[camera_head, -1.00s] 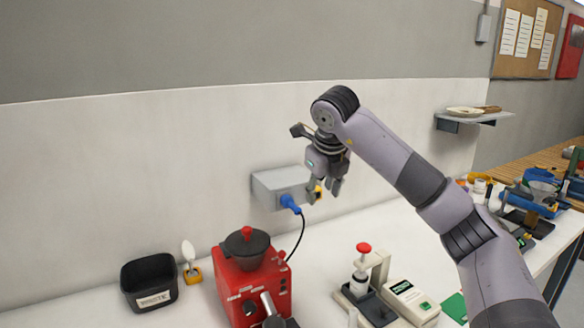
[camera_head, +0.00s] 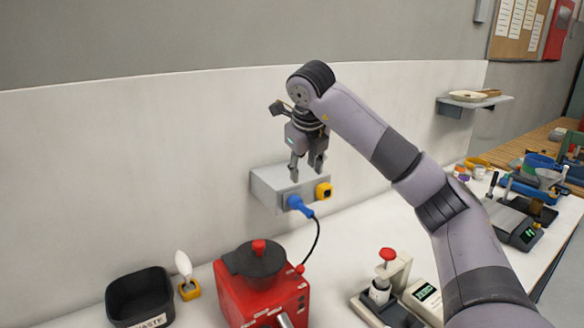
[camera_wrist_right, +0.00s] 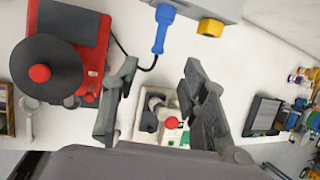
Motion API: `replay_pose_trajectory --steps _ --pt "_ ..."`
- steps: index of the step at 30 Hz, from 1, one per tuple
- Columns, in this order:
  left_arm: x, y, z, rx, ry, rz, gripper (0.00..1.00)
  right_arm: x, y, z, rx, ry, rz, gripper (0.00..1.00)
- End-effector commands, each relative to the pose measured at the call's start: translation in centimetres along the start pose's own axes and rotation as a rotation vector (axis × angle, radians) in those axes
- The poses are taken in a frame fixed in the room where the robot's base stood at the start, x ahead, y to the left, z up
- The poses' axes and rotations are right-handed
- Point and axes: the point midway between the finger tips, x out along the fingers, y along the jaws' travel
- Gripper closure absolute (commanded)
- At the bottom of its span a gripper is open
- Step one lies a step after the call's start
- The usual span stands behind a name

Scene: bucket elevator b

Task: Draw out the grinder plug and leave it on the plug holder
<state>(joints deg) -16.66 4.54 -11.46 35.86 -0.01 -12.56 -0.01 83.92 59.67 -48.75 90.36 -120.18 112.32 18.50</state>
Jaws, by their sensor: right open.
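The blue grinder plug (camera_head: 299,206) sits in the front of the grey socket box (camera_head: 272,187) on the wall, and its black cord runs down to the red grinder (camera_head: 262,290). A yellow ring-shaped piece (camera_head: 324,191), perhaps the plug holder, is on the box to the right of the plug. My right gripper (camera_head: 306,177) is open and empty, pointing down just above the box in the head view. In the right wrist view the plug (camera_wrist_right: 161,30) and yellow piece (camera_wrist_right: 210,27) lie beyond the open fingers (camera_wrist_right: 160,100). My left gripper is out of view.
A black waste bin (camera_head: 140,297) and a white-handled tool in a yellow stand (camera_head: 187,278) are left of the grinder. A press with a red knob (camera_head: 387,254) and a scale (camera_head: 426,295) stand to the right. A wall shelf (camera_head: 470,102) is farther back.

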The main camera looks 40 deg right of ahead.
Motion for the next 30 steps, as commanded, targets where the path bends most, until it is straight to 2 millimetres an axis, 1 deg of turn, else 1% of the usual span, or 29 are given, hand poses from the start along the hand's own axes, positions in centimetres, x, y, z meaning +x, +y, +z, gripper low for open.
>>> replay_pose_trajectory --steps 5,8,12,15,17,20,21,25,27,30 --pt "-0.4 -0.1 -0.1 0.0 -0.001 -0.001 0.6 1.4 -0.1 0.0 0.001 0.005 -0.001 0.6" --pt "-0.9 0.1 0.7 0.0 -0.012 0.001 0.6 3.1 -0.1 -0.1 0.0 0.006 -0.002 0.6" --pt "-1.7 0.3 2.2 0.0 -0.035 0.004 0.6 5.9 -0.1 -0.1 0.0 0.007 -0.001 0.6" --pt "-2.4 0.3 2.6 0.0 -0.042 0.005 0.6 7.8 -0.1 -0.1 0.0 0.007 -0.001 0.6" --pt "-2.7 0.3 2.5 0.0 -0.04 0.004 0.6 9.1 -0.1 -0.1 -0.001 0.006 -0.001 0.6" --pt "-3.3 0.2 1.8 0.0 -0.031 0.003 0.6 11.0 -0.1 -0.1 0.0 0.006 0.0 0.6" --pt "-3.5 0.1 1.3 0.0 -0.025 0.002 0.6 11.8 -0.1 -0.1 0.0 0.007 -0.001 0.6" --pt "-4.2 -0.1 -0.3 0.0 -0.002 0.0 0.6 14.1 -0.1 -0.1 0.0 0.005 -0.001 0.6" --pt "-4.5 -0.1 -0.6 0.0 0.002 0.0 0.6 15.1 -0.1 0.0 0.0 0.004 0.0 0.6" --pt "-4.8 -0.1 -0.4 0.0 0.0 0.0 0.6 16.2 0.0 0.0 0.0 0.003 0.0 0.6"
